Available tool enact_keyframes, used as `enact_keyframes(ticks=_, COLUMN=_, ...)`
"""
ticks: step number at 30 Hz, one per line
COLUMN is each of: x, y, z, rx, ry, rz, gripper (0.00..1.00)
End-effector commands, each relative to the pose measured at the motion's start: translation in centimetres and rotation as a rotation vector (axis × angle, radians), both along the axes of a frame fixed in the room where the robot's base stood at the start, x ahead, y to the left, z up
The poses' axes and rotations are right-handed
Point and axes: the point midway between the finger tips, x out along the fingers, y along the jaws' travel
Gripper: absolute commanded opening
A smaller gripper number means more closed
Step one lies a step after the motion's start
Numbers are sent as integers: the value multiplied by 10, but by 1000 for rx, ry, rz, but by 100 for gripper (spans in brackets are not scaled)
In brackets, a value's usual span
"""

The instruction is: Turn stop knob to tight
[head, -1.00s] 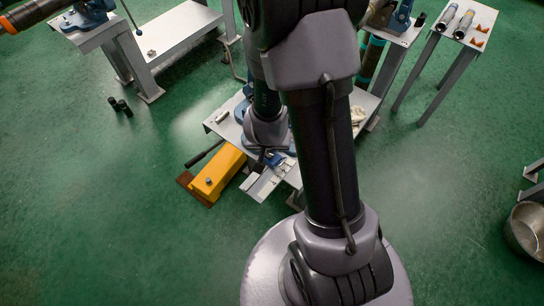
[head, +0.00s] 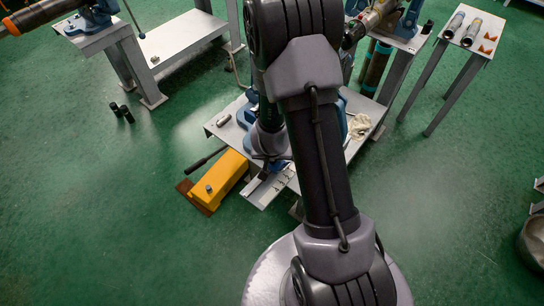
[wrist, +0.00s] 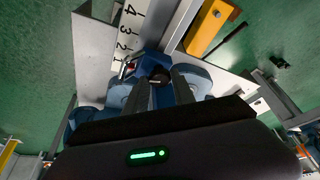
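A dark round knob (wrist: 159,73) sits on a blue fixture (wrist: 143,68) at the end of a numbered white scale (wrist: 125,33) in the wrist view. I cannot tell for sure that it is the stop knob; a small part with red on it sits just to its left. My gripper (wrist: 160,79) has its two dark fingers spread with a gap between them. The knob shows in line with that gap; whether the fingers touch it cannot be told. In the head view, my arm hides the gripper and the knob.
A low metal table (head: 225,130) carries the blue fixture, a small cylinder and a white cloth (head: 359,126). A yellow box (head: 218,183) with a dark handle lies on the floor to its left. A side table (head: 468,33) holds pipes. Green floor is clear at front left.

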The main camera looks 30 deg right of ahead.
Motion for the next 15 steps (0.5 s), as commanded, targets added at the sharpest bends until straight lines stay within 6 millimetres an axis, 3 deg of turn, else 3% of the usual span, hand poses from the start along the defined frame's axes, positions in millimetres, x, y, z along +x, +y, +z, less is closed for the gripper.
enact_keyframes(ticks=1, x=0, y=0, z=0, rx=0, ry=0, rz=0, gripper=11)
enact_keyframes(ticks=3, x=0, y=0, z=0, rx=0, ry=0, rz=0, gripper=0)
enact_keyframes(ticks=8, x=0, y=1, z=4, rx=2, ry=2, rz=-37, gripper=0)
enact_keyframes(ticks=15, x=1, y=2, z=5, rx=1, ry=2, rz=-245, gripper=0)
